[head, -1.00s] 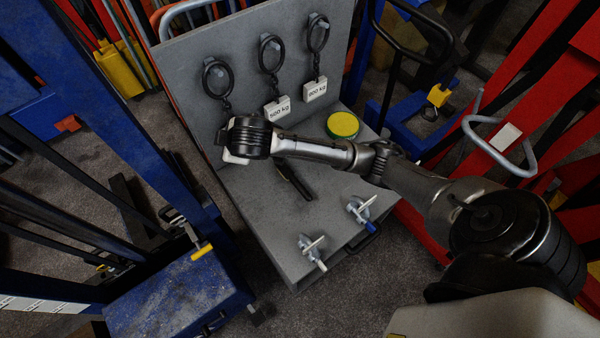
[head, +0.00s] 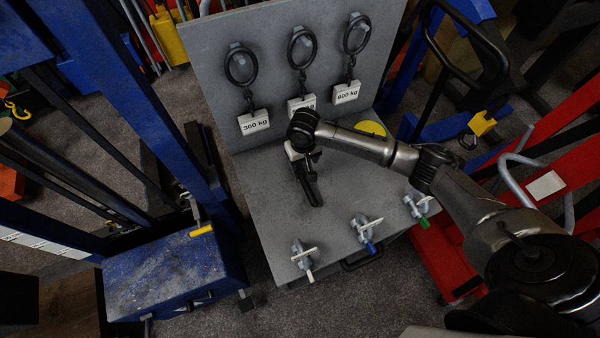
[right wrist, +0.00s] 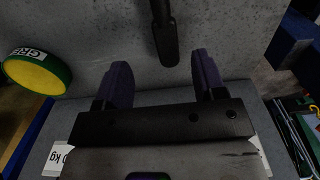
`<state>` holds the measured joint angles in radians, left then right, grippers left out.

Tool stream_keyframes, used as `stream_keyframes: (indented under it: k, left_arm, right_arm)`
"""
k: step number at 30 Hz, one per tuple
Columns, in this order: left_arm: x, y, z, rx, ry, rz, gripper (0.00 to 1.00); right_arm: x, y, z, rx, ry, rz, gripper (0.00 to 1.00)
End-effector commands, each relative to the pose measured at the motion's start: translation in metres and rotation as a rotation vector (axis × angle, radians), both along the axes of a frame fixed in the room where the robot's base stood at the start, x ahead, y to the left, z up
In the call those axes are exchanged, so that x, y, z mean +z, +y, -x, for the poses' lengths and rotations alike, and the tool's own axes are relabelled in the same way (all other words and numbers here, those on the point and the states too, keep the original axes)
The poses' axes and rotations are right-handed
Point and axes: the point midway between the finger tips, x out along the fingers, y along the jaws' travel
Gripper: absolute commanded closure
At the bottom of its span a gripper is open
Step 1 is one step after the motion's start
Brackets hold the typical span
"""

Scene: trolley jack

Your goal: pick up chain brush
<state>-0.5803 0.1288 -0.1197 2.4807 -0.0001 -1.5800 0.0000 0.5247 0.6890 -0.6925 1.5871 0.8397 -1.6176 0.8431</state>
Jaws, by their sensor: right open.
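The chain brush (head: 313,192) lies on the grey trolley top, a dark narrow thing partly covered by my right gripper. In the right wrist view its dark handle end (right wrist: 166,42) points toward the space between my fingers. My right gripper (head: 308,158) is over the far end of the brush. In the right wrist view the gripper (right wrist: 162,70) has its two fingers wide apart, with nothing held between them. The brush's far end is hidden in the head view. My left gripper is not in view.
The grey back panel (head: 215,55) carries hanging rings with weight labels. A yellow-green grease tin (head: 372,129) stands behind my right arm. Several small clamp-like fittings with handles, one blue-tipped (head: 368,240), line the front edge. A blue lift (head: 165,275) stands left.

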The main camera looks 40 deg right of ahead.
Motion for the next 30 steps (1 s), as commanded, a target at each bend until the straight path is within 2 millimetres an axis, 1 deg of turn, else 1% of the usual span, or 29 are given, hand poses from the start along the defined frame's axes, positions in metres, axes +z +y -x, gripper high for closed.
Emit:
stream_keyframes:
  k: [1, 6, 10, 17, 24, 27, 30]
  left_arm:
    - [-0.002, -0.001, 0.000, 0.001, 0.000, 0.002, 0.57]
    - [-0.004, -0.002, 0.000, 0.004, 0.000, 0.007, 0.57]
    - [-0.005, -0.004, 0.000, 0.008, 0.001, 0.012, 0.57]
    - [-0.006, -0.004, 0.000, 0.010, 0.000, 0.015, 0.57]
    - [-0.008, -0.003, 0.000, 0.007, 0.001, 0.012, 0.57]
    - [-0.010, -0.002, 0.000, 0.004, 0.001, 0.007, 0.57]
    - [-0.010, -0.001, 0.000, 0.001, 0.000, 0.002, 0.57]
  right_arm:
    - [-0.011, 0.000, 0.000, 0.000, 0.004, 0.000, 0.36]
    - [-0.036, 0.001, 0.000, 0.001, 0.001, 0.000, 0.36]
    - [-0.048, 0.001, 0.000, 0.002, 0.000, 0.000, 0.36]
    - [-0.058, 0.002, 0.000, 0.004, 0.000, -0.001, 0.36]
    - [-0.090, 0.004, -0.001, 0.002, 0.000, 0.000, 0.36]
    - [-0.099, 0.004, -0.001, 0.003, -0.001, 0.000, 0.36]
    - [-0.104, 0.004, -0.001, 0.004, -0.001, 0.000, 0.36]
